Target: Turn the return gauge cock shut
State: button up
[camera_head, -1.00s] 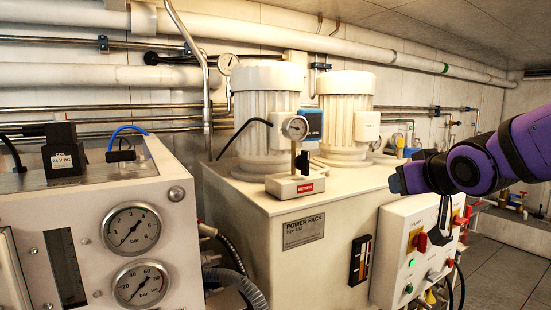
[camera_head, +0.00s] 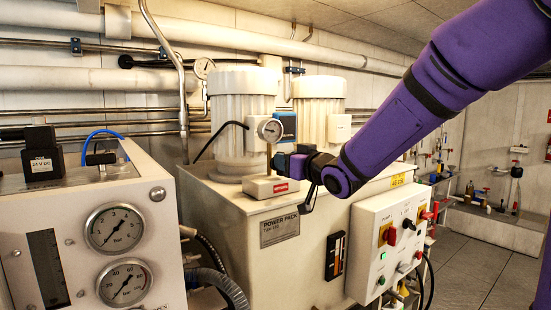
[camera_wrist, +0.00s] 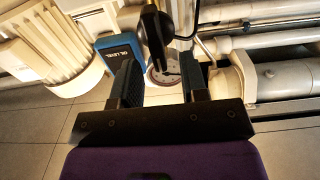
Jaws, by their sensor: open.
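The return gauge (camera_head: 270,130) stands on a small pale block (camera_head: 262,187) with a red RETURN label, on top of the power pack. In the wrist view the gauge face (camera_wrist: 168,78) shows beyond my fingers. A black lever handle (camera_wrist: 153,30), which looks like the cock's, lies just beyond the fingertips, roughly in line with the gap. In the head view my gripper hides this handle. My gripper (camera_head: 279,162) is at the right of the gauge stem, above the block. It is open; in the wrist view its two fingers (camera_wrist: 160,80) stand apart, with nothing clearly gripped.
A blue box (camera_head: 286,124) stands right behind the gauge; in the wrist view it is close to my left finger. Two white ribbed motors (camera_head: 243,105) rise behind. A control box (camera_head: 385,245) with switches projects at the front right, below my arm.

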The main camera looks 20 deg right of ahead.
jog(key=shift+x, duration=2.6)
jog(key=shift+c, duration=0.2)
grip_shut()
